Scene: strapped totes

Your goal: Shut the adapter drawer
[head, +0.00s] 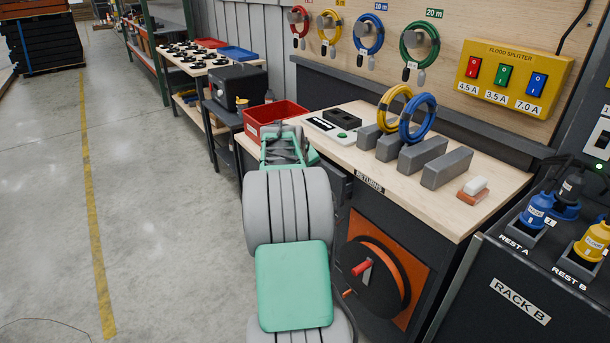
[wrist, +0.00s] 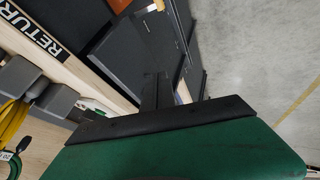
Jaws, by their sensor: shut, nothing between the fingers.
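A dark grey drawer front (head: 338,186) shows below the bench top in the head view, just right of my arm, which hides part of it. I take it for the adapter drawer; no name on it is readable, and I cannot tell how far it stands out. In the wrist view a dark panel (wrist: 128,55), likely the same drawer, lies beyond my gripper. My gripper (wrist: 157,88) is shut and empty, with its dark fingers close to that panel. I cannot tell whether they touch it. In the head view my own arm hides the gripper.
The workbench (head: 480,205) carries grey blocks, a yellow cable coil (head: 394,106), a blue coil (head: 418,118) and a red bin (head: 276,117). A cable reel (head: 373,276) sits under the bench. Rack B (head: 520,300) stands at right. The floor (head: 165,190) to the left is clear.

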